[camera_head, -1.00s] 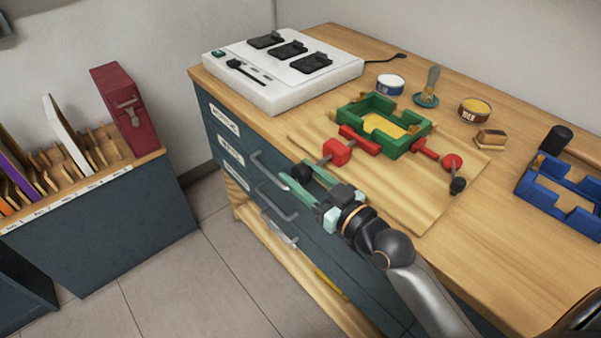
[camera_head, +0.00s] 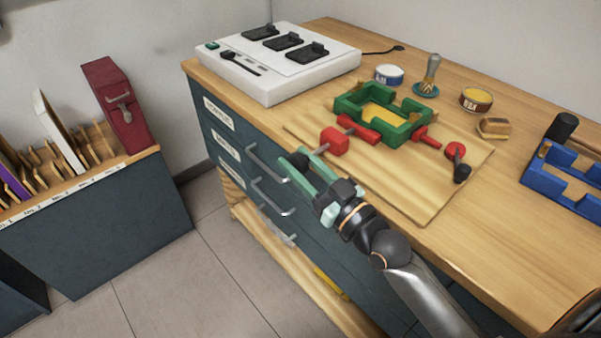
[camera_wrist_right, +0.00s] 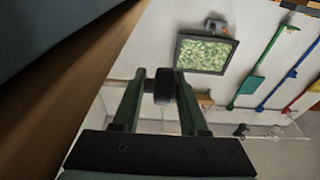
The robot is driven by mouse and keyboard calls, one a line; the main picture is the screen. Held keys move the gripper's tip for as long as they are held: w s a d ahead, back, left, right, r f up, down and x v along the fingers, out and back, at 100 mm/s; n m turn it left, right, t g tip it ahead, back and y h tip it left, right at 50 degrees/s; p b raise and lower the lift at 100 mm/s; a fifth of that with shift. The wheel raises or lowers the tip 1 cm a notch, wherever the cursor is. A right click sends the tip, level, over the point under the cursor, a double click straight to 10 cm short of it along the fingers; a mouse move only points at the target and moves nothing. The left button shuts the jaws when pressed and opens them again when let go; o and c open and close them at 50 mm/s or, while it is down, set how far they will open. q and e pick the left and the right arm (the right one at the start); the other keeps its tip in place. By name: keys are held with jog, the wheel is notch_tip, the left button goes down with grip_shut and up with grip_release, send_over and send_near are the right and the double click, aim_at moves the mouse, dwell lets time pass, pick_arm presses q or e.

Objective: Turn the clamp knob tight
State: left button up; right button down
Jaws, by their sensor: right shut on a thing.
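A red clamp (camera_head: 335,141) lies across a wooden board (camera_head: 420,205) on the bench, with its red jaws on a green frame (camera_head: 350,102) that has a yellow inside. The clamp's black knob (camera_head: 297,160) is at its near left end, by the bench's front edge. My right gripper (camera_head: 297,165) is shut on the knob, its green fingers on either side. The right wrist view shows the dark knob (camera_wrist_right: 163,87) between the fingers (camera_wrist_right: 160,95). My left gripper is not in view.
Tins (camera_head: 388,76), a brush (camera_head: 430,75), a small block (camera_head: 493,128) and a blue frame (camera_head: 560,185) are to the right. Drawer handles (camera_head: 270,195) stick out below the bench edge.

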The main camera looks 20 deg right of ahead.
jog(key=shift+s+a+t+b, duration=0.1)
jog(key=shift+a+t+b, duration=0.2)
jog(key=shift+t, duration=0.1)
jog(key=c, duration=0.6)
grip_release()
jog(key=shift+a+r, duration=0.1)
jog(key=shift+a, duration=0.05)
jog(key=shift+c, duration=0.2)
jog(key=shift+s+d, duration=0.2)
jog(key=shift+d, duration=0.05)
jog(key=v, duration=1.2)
jog(key=shift+b, duration=0.35)
